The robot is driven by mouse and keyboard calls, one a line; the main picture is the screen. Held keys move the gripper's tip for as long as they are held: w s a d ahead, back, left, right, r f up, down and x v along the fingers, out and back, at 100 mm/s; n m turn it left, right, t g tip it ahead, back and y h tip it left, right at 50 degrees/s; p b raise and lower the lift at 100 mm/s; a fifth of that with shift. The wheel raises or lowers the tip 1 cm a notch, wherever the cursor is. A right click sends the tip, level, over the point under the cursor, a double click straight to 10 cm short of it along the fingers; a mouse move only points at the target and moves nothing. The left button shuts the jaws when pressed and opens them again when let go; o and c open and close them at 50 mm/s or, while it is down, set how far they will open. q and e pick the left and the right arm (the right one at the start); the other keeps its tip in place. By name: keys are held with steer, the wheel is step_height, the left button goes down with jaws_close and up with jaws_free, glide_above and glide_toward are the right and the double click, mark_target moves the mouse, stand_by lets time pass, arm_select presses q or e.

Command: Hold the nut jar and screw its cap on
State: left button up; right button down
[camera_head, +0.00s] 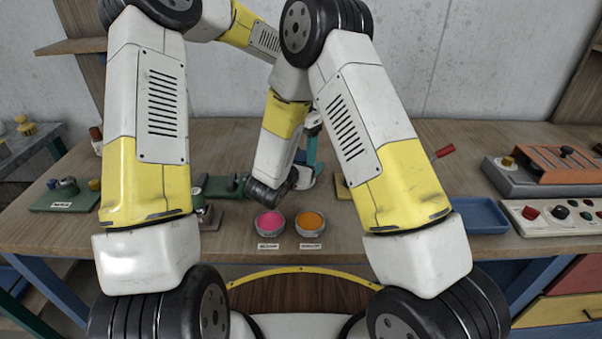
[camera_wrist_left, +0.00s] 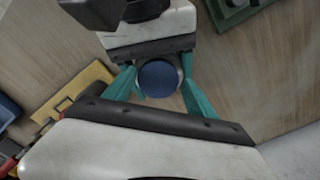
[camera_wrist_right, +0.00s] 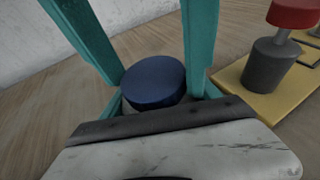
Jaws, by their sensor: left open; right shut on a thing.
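The dark blue round cap (camera_wrist_right: 153,82) shows in the right wrist view and from above in the left wrist view (camera_wrist_left: 158,78). It sits at the top of the jar, whose body is mostly hidden below it. My left gripper (camera_head: 313,150) comes down from above, open, with its teal fingers on either side of the cap. My right gripper (camera_head: 302,180) comes in low from the side and is shut on the nut jar under the cap. I cannot tell whether the cap is fully seated. My right forearm hides much of this in the head view.
Bowls of pink (camera_head: 269,221) and orange (camera_head: 310,221) stand at the table's front. A yellow plate with a red-topped post (camera_wrist_right: 275,65) is close beside the grippers. A blue tray (camera_head: 480,216) and control boxes are on the right; a green device (camera_head: 66,196) is on the left.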

arm_select(q)
step_height(320, 180, up, 12)
stand_by(0.5)
arm_select(e)
steer(key=shift+c, duration=0.6)
jaws_free()
steer(key=shift+a, duration=0.1)
steer(key=v, duration=0.7)
steer(key=shift+s+a+r, duration=0.1)
steer(key=shift+s+a, duration=0.05)
steer(key=shift+s, duration=0.2)
